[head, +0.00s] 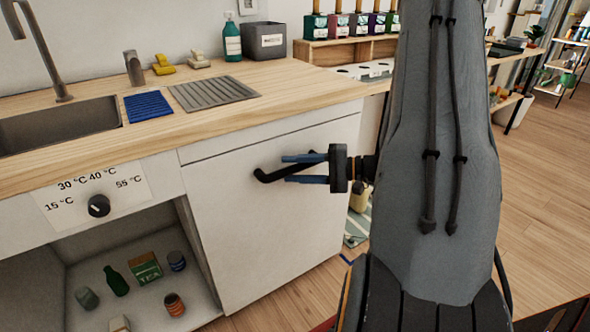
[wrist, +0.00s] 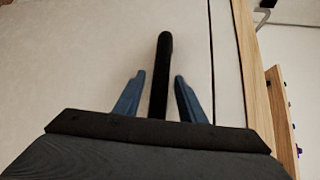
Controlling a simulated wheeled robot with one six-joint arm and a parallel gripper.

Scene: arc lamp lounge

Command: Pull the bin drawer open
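The bin drawer (head: 235,225) has a plain white front under the wooden counter. It looks shut, flush with the cabinet. Its black bar handle (head: 265,176) sticks out near the upper middle of the front; in the wrist view the handle (wrist: 164,55) runs up the middle. My gripper (head: 286,169) is open with its blue fingers on either side of the handle, one above and one below in the head view. In the wrist view a gap shows between the handle and each finger, so neither seems to touch it.
An open cabinet (head: 135,255) with bottles, cans and a tea box lies left of the drawer. Above are a sink (head: 65,122), a blue cloth (head: 148,106) and a drying rack (head: 213,92). Wooden floor (head: 300,295) before the drawer looks mostly free.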

